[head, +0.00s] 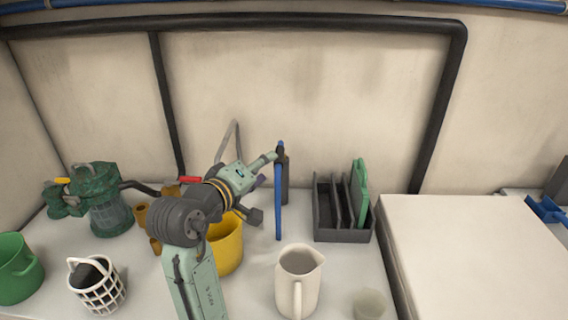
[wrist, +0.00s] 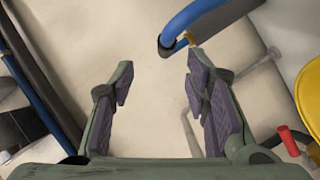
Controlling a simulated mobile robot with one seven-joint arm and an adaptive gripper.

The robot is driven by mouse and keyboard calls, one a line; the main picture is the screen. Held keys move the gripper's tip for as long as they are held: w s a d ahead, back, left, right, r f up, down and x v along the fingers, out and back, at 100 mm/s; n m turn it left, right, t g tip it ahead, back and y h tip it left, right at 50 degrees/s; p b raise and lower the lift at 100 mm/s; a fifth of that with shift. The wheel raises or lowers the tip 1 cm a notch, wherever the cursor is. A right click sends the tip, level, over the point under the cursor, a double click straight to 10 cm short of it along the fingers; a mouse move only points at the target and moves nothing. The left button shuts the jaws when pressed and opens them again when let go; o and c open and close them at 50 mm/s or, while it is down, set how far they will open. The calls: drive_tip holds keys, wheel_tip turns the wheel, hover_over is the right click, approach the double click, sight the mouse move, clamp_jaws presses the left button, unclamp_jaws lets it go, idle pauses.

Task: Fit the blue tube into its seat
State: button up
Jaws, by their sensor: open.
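The blue tube (head: 278,205) stands nearly upright left of the crate in the head view. In the wrist view its upper end (wrist: 200,20) shows at the top, beyond my fingertips, with a small brass-coloured piece beside it. My gripper (head: 273,156) is close to the tube's top in the head view. In the wrist view my gripper (wrist: 155,80) is open, with nothing between its fingers. A dark upright piece (head: 285,185) stands just behind the tube. I cannot tell whether it is the seat, or what the tube's lower end rests on.
A dark divided rack (head: 341,236) holding a green board (head: 360,190) stands to the right. A yellow bucket (head: 228,250) is under my arm, and a cream pitcher (head: 299,268) stands in front. A white raised box (head: 470,225) fills the right. Dark pipes (head: 270,23) run along the wall.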

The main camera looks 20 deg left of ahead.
sight(279, 157)
drive_tip(key=x, duration=0.3)
drive_tip(key=p+x, duration=0.1)
drive_tip(key=x, duration=0.2)
drive_tip(key=f+p+x, duration=0.1)
drive_tip(key=x, duration=0.2)
drive_tip(key=shift+s, duration=0.15)
drive_tip(key=shift+c, duration=0.2)
clamp_jaws()
